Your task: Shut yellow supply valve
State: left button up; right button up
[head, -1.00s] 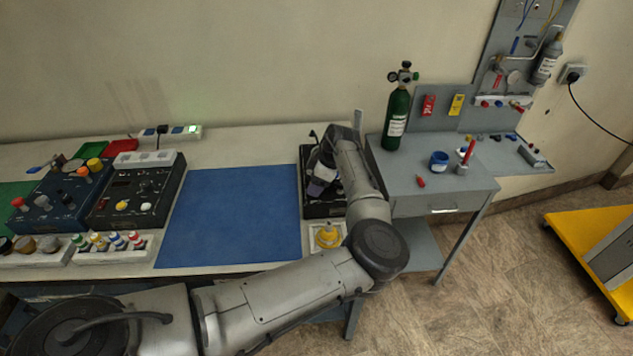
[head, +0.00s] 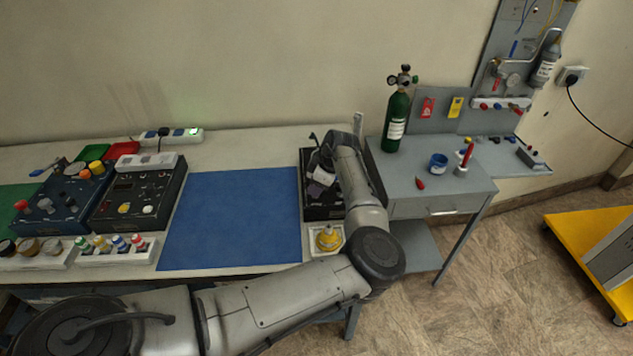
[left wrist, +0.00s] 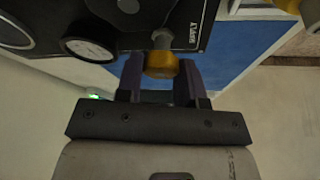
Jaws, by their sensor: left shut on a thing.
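The yellow supply valve (left wrist: 161,66) is a yellow-orange knob on a dark panel with gauges, seen in the left wrist view. My left gripper (left wrist: 160,78) has its two purple-grey fingers on either side of this knob and is shut on it. In the head view my left gripper (head: 321,178) is over the black trainer box (head: 320,209) at the right end of the bench. The knob is hidden there behind my gripper and arm. My right gripper is in neither view.
A blue mat (head: 232,218) lies left of the black box. A yellow object (head: 327,238) sits in a white tray in front of the box, close to my arm. A grey side table (head: 432,185) with a green cylinder (head: 397,115) stands to the right.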

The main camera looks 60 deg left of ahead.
pick_arm(q)
jog(key=m+t+p, duration=0.1)
jog(key=m+p, duration=0.2)
jog(key=p, duration=0.1)
jog(key=m+t+y+p, duration=0.1)
jog(key=m+p, duration=0.2)
jog(key=p, duration=0.2)
jog(key=r+m+t+p, duration=0.1)
jog(key=m+p, duration=0.1)
jog(key=p, duration=0.3)
jog(key=shift+s+m, duration=0.2)
jog(key=shift+m, duration=0.2)
jog(key=m+t+p, duration=0.1)
jog(key=m+p, duration=0.3)
jog(key=p, duration=0.1)
jog(key=m+t+p, duration=0.2)
jog(key=m+p, duration=0.2)
jog(key=p, duration=0.2)
jog(key=shift+s+a+f+h, duration=0.1)
jog(key=shift+f+h, duration=0.05)
jog(key=shift+h, duration=0.25)
jog(key=m+h+p, duration=0.1)
jog(key=m+p, duration=0.1)
jog(key=m, duration=0.1)
jog(key=shift+f+t+p, duration=0.15)
jog(key=shift+t+p, duration=0.2)
jog(key=shift+t, duration=0.05)
jog(key=shift+f+m+t+h+p, duration=0.15)
jog(key=shift+m+t+h+p, duration=0.35)
jog(key=shift+m, duration=1.1)
